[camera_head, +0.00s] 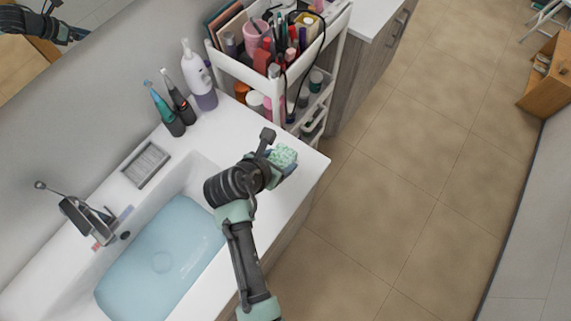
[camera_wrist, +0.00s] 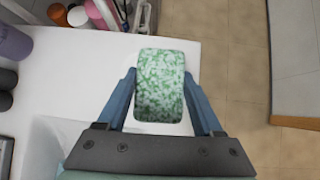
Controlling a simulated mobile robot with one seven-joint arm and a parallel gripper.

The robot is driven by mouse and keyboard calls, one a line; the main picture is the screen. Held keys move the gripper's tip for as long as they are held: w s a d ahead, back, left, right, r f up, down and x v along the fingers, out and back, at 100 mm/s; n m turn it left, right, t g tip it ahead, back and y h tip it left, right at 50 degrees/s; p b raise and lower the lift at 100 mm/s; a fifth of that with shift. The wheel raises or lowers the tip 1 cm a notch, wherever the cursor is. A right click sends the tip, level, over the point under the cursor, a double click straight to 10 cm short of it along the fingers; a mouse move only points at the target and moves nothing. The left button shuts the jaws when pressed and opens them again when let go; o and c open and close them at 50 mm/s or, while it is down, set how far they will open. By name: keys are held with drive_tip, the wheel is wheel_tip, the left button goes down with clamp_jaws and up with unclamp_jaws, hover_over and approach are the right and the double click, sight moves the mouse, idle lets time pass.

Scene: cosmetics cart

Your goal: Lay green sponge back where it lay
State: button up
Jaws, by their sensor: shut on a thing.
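The green sponge (camera_head: 284,156) is a pale-speckled green block at the right end of the white sink counter (camera_head: 312,166). In the wrist view the sponge (camera_wrist: 160,86) stands between the two blue fingers, its long side pointing away from the wrist. My gripper (camera_wrist: 161,88) is shut on it; in the head view my gripper (camera_head: 283,162) is over the counter's right end. White counter shows around the sponge's lower end in the wrist view. I cannot tell whether the sponge touches the counter or is held just above it.
A blue-bottomed sink basin (camera_head: 165,255) lies left of my arm. A soap dish (camera_head: 146,165), two electric toothbrushes (camera_head: 169,118) and a white-purple bottle (camera_head: 199,78) stand along the wall. A crowded cosmetics cart (camera_head: 228,65) stands just beyond the counter. The counter's right edge drops to tiled floor.

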drive_tip(key=shift+w+d+r+m, duration=0.4)
drive_tip(key=shift+w+d+r, duration=0.25)
drive_tip(key=shift+r, duration=0.15)
wheel_tip(320, 180, down, 10)
drive_tip(key=shift+w+r, duration=0.1)
drive_tip(key=o, duration=1.3)
